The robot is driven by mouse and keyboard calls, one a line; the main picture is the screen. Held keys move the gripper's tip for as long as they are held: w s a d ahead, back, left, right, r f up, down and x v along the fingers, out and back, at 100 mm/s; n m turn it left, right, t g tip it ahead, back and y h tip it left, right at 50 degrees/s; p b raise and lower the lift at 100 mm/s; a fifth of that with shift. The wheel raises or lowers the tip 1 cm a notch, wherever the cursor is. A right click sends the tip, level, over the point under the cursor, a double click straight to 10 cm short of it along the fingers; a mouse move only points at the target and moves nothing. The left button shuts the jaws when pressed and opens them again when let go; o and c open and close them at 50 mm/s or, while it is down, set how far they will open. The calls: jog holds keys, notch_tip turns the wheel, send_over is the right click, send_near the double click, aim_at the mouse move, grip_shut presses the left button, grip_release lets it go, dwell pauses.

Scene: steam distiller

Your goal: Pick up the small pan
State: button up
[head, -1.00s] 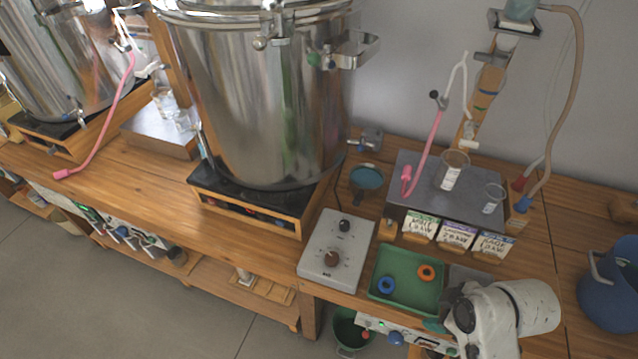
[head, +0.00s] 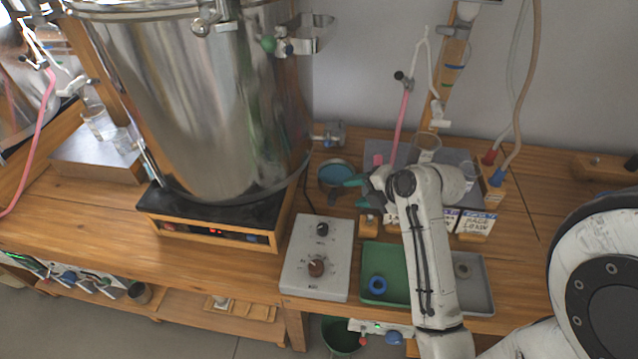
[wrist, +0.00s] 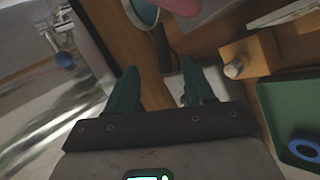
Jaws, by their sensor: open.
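The small pan (head: 334,170) is a round dish with a blue-teal inside and a grey rim. It rests on the wooden bench between the big steel vessel and the grey plate, and its far side is clear. In the wrist view the pan (wrist: 144,10) is cut off by the top edge, and its dark handle points down toward the gap between my fingers. My gripper (head: 350,193) is open and empty, its green fingers just in front of the pan. The wrist view shows both fingertips (wrist: 159,70) apart, without visible contact with the handle.
The steel vessel (head: 205,110) stands close to the left of the pan. A grey control box (head: 317,262) with two knobs lies in front. A green tray (head: 375,255) holds a blue ring (head: 377,285). Glassware and a pink-tubed stand (head: 400,120) are to the right.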

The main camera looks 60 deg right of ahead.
aim_at(336, 193)
jog(key=x, duration=0.5)
jog(key=shift+w+d+f, duration=0.1)
jog(key=shift+w+f, duration=0.1)
jog(key=shift+p+x, duration=0.6)
jog(key=shift+x, duration=1.95)
jog(key=shift+s+d+f, duration=0.1)
jog(key=shift+s+f, duration=0.05)
jog(key=shift+s, duration=0.05)
jog(key=shift+c, duration=0.4)
grip_shut()
